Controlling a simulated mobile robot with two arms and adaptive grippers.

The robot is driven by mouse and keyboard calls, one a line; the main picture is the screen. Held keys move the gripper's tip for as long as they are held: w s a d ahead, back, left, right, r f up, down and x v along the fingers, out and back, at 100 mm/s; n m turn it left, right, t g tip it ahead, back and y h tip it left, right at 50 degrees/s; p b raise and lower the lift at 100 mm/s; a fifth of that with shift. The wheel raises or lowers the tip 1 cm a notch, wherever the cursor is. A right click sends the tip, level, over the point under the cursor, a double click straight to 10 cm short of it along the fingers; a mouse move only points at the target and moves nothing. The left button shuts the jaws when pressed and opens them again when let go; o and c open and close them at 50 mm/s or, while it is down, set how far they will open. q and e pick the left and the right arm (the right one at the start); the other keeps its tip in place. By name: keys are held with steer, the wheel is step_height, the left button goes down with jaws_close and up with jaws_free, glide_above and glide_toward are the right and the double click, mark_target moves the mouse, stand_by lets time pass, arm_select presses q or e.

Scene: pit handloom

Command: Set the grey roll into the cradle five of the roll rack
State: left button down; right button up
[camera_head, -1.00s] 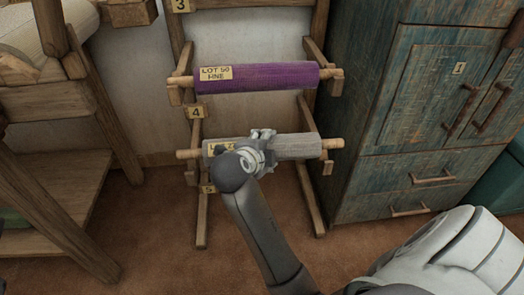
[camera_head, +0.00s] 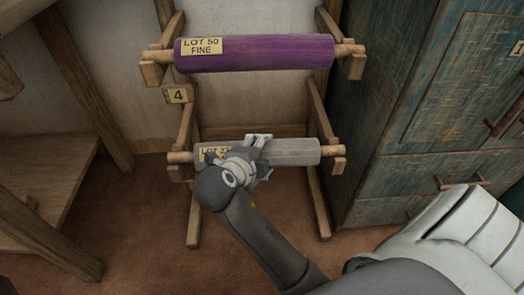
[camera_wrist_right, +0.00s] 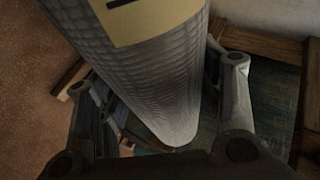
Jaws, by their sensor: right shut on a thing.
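The grey roll (camera_head: 292,152) has wooden rod ends and a partly hidden LOT label. In the head view it lies level, low at the roll rack (camera_head: 194,210), with its ends by the lowest visible cradle arms. I cannot tell whether the rod rests on them. My right gripper (camera_head: 256,150) is shut around the roll near its middle. In the right wrist view the grey roll (camera_wrist_right: 165,75) runs between the fingers of the right gripper (camera_wrist_right: 165,100). The cradle's number tag is hidden behind my arm. My left gripper is not in view.
A purple roll (camera_head: 262,53) labelled LOT 50 FINE lies in the cradle above, over the number 4 tag (camera_head: 179,95). A blue-green cabinet (camera_head: 420,130) stands close on the right. A wooden frame (camera_head: 75,90) stands on the left. Brown floor lies below.

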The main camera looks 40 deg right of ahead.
stand_by(0.3)
steer(key=o, duration=1.5)
steer(key=shift+f, duration=0.1)
